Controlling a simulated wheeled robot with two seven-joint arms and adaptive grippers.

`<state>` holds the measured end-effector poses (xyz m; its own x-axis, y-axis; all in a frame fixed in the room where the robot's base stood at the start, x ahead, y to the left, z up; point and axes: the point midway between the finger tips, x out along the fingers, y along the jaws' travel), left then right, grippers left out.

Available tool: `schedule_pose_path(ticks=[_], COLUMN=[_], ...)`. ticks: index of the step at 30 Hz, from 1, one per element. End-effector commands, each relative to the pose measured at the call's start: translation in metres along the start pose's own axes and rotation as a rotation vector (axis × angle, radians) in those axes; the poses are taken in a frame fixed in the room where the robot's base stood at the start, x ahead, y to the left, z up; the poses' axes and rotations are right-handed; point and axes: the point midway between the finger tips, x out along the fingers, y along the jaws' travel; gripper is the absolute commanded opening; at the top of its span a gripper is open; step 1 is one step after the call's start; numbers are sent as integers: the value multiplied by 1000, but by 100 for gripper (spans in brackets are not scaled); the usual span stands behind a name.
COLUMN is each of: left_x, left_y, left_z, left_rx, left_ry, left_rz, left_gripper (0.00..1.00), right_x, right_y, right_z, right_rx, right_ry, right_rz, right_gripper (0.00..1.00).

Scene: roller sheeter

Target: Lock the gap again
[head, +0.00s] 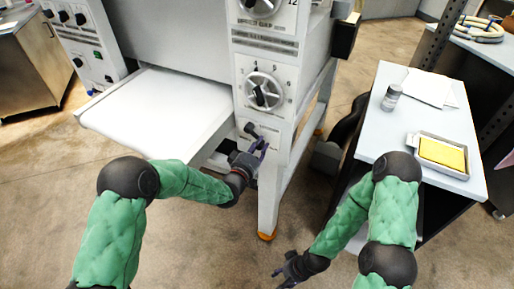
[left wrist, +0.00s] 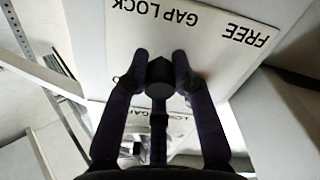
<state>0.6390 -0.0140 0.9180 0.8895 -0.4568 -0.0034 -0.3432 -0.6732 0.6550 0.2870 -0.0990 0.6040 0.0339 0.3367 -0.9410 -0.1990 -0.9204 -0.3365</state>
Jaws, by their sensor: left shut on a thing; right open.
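The gap lock plate (left wrist: 215,35) fills the upper part of the left wrist view, with GAP LOCK and FREE printed on it, upside down there. A black lever knob (left wrist: 160,75) stands between the fingers of my left gripper (left wrist: 161,62), which is shut on it. In the head view my left gripper (head: 260,148) is at the lower front of the sheeter (head: 268,60), below the round gap dial (head: 264,91). The lever's exact setting is hard to tell. My right gripper (head: 281,277) is open and empty, low above the floor.
A white feed table (head: 150,105) extends left from the sheeter. On the right, a side table (head: 385,135) holds a small jar (head: 391,97), paper sheets (head: 428,87) and a tray with a yellow block (head: 442,153). Open floor lies in front.

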Motion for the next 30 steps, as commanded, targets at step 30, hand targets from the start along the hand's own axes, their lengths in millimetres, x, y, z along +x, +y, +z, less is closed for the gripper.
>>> schedule_pose_path(ticks=[30], left_x=[2], left_y=[31], left_z=[-32], left_rx=[-606], left_ry=[23], left_rz=[5], left_gripper=[0], right_x=[5], right_y=[2], right_z=[0], right_rx=[0], right_ry=[0], right_rz=[0], right_gripper=[49])
